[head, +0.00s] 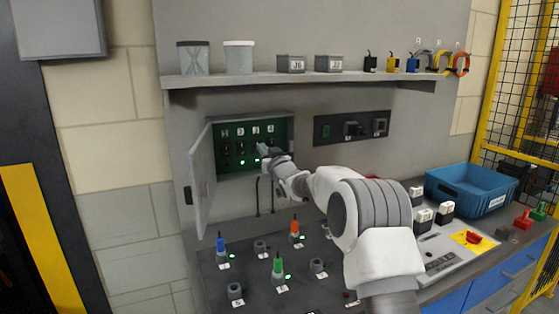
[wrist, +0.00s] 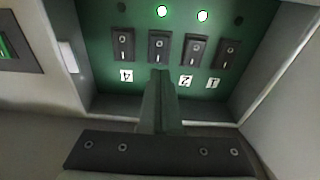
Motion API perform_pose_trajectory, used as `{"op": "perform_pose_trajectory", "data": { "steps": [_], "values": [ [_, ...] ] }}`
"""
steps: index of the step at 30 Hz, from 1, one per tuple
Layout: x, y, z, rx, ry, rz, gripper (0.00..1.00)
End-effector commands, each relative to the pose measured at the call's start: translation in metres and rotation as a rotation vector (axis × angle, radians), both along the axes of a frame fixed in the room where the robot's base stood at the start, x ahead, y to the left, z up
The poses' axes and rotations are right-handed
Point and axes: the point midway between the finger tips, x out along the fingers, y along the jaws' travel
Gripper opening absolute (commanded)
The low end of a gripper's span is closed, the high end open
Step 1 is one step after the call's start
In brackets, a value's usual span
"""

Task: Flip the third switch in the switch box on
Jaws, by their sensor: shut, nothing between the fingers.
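The switch box (head: 290,135) hangs on the wall with its door (head: 203,175) swung open to the left. The wrist view shows its green panel upside down, with a row of dark rocker switches labelled 4, 2 and 1 where legible. The third switch (wrist: 159,46) is beside switch 4 (wrist: 123,43); its label is hidden behind my fingers. The lamps by the third switch (wrist: 162,11) and second switch (wrist: 202,16) glow green; those by the first and fourth are dark. My gripper (wrist: 160,76) is shut and empty, its tips close to the third switch. Contact cannot be told.
A shelf (head: 330,76) with containers and small boxes runs above the box. Below, a bench holds coloured plugs, a blue bin (head: 470,187) and a control panel with a red knob (head: 474,237).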

Motion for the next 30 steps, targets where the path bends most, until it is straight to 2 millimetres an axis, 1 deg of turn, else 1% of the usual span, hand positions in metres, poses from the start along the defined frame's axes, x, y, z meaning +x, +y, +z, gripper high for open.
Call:
{"op": "perform_pose_trajectory", "data": {
  "steps": [3, 15, 21, 25, 30],
  "values": [
    [-0.003, 0.001, 0.000, 0.000, -0.001, 0.000, 0.00],
    [-0.058, -0.023, 0.009, 0.000, 0.000, -0.001, 0.00],
    [-0.081, -0.033, 0.012, 0.000, -0.001, -0.001, 0.00],
    [-0.090, -0.036, 0.013, 0.000, -0.001, 0.000, 0.00],
    [-0.093, -0.037, 0.013, 0.001, 0.000, 0.000, 0.00]
  ]
}}
